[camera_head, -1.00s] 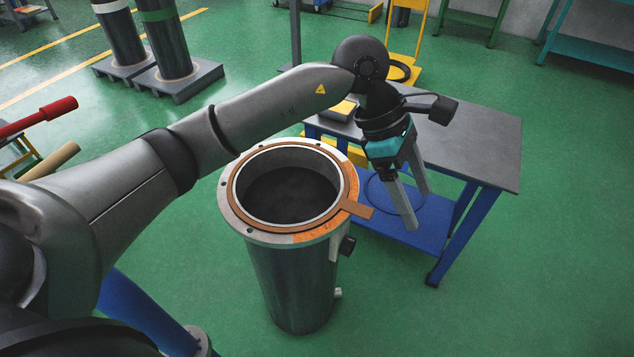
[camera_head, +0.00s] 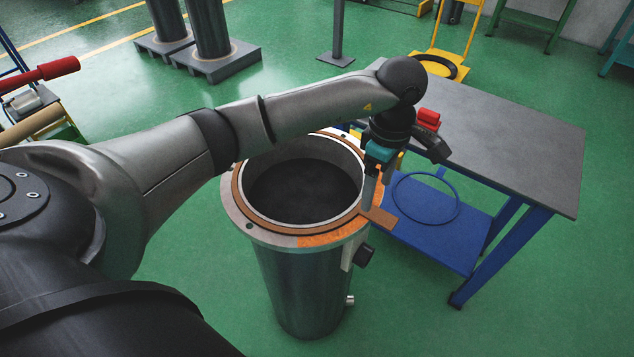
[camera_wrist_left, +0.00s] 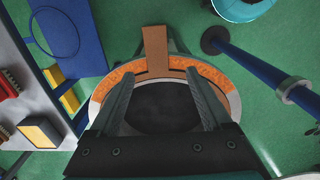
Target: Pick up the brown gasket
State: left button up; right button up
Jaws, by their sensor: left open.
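The brown gasket (camera_head: 239,205) is a flat ring lying on the flange of a dark upright cylinder (camera_head: 300,290), around its open mouth. Its flat tab (camera_head: 379,218) sticks out past the flange at the right; the tab also shows in the left wrist view (camera_wrist_left: 155,45). My left gripper (camera_head: 370,195) points down at the right side of the flange, close to the tab. In the left wrist view its fingers (camera_wrist_left: 158,62) are apart, one on each side of the tab; contact cannot be told. My arm hides part of the far rim. My right gripper is not in view.
A grey-topped blue table (camera_head: 500,140) stands close on the right, with a blue ring (camera_head: 425,197) on its lower shelf and a red item (camera_head: 428,119) on top. Dark cylinders (camera_head: 208,30) stand on pallets at the back left. Green floor is free in front.

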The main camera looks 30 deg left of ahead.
aim_at(374, 212)
pick_arm(q)
jog(key=shift+w+d+f+b, duration=0.1)
jog(key=shift+w+f+b, duration=0.1)
jog(key=shift+f, duration=1.35)
jog(key=shift+w+f+b, duration=0.1)
jog(key=shift+f+b, duration=0.05)
jog(key=shift+f, duration=1.35)
jog(key=shift+c, duration=0.4)
grip_shut()
